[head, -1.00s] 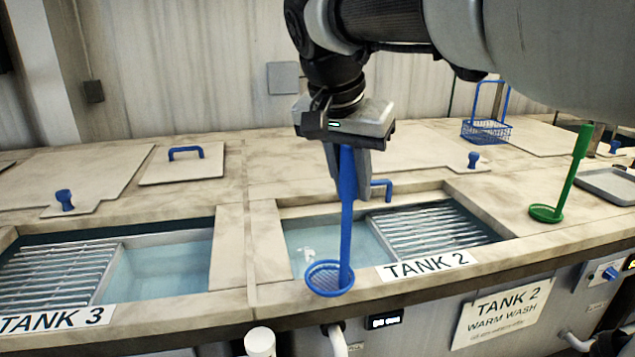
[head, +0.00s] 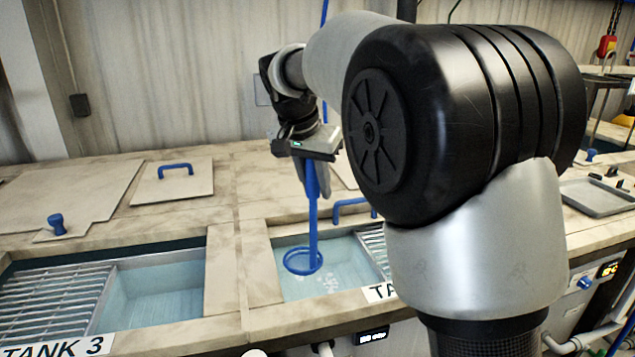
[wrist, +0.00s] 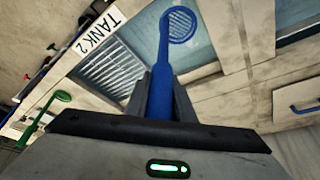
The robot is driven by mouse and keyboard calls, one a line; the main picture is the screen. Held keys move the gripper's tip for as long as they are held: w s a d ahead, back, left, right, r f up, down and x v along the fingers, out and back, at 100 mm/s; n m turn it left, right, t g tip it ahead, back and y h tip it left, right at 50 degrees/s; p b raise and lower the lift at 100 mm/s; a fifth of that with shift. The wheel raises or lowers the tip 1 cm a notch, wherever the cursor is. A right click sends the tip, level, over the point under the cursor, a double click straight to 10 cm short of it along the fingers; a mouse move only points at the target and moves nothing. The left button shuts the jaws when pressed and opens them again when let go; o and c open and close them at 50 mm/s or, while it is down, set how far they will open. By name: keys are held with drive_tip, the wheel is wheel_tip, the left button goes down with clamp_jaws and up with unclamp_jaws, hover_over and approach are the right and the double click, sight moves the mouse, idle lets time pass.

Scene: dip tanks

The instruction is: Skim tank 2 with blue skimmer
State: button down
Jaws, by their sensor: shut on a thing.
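My gripper (head: 314,166) is shut on the handle of the blue skimmer (head: 313,220), which hangs upright with its round mesh head down. In the head view the head overlaps the open water of tank 2 (head: 345,262); I cannot tell whether it touches the water. In the wrist view the blue skimmer (wrist: 163,75) runs out from between the fingers (wrist: 160,95), its mesh head seen against the tank's pale water. My arm hides much of tank 2's right side and its label in the head view.
Tank 3 (head: 155,290), with a grating and open water, lies to the left. Lids with blue handles (head: 175,185) lie behind the tanks. A green skimmer (wrist: 50,110) shows in the wrist view. A grey tray (head: 598,197) is at the right.

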drive_tip(key=shift+w+a+r+p, duration=0.15)
drive_tip(key=shift+w+p, duration=0.25)
drive_tip(key=shift+w, duration=0.25)
wheel_tip(320, 180, down, 17)
drive_tip(key=b, duration=1.3)
